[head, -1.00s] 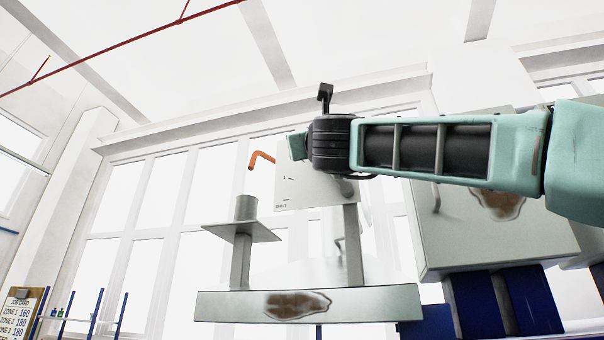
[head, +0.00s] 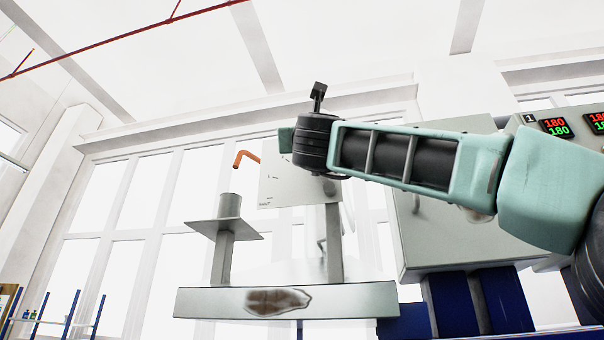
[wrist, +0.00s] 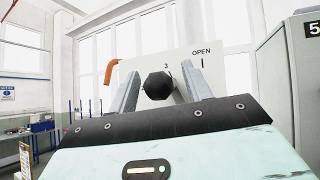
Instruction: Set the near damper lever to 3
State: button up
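A pale scale plate (wrist: 187,60) stands ahead of my gripper (wrist: 160,68) in the wrist view, with "3" and "OPEN" printed near its top. A black six-sided knob (wrist: 157,86) shows between my two fingers. The fingers are apart, with a gap at the knob's right; I cannot tell whether either touches it. The rest of the lever is hidden. In the head view the plate (head: 280,190) is partly covered by my wrist, and my fingers are hidden there. An orange bent bar (head: 245,157) sticks out at the plate's left; it also shows in the wrist view (wrist: 110,70).
The plate stands on a post above a grey beam (head: 350,300) with a brown stain. A short cylinder on a flat flange (head: 225,227) is left of it. A large grey cabinet (head: 460,245) stands at the right, with lit readouts (head: 556,127) above.

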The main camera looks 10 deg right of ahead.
jog(key=shift+s+f, duration=0.1)
jog(key=b+v, duration=0.9)
jog(key=v, duration=0.8)
jog(key=shift+f, duration=0.1)
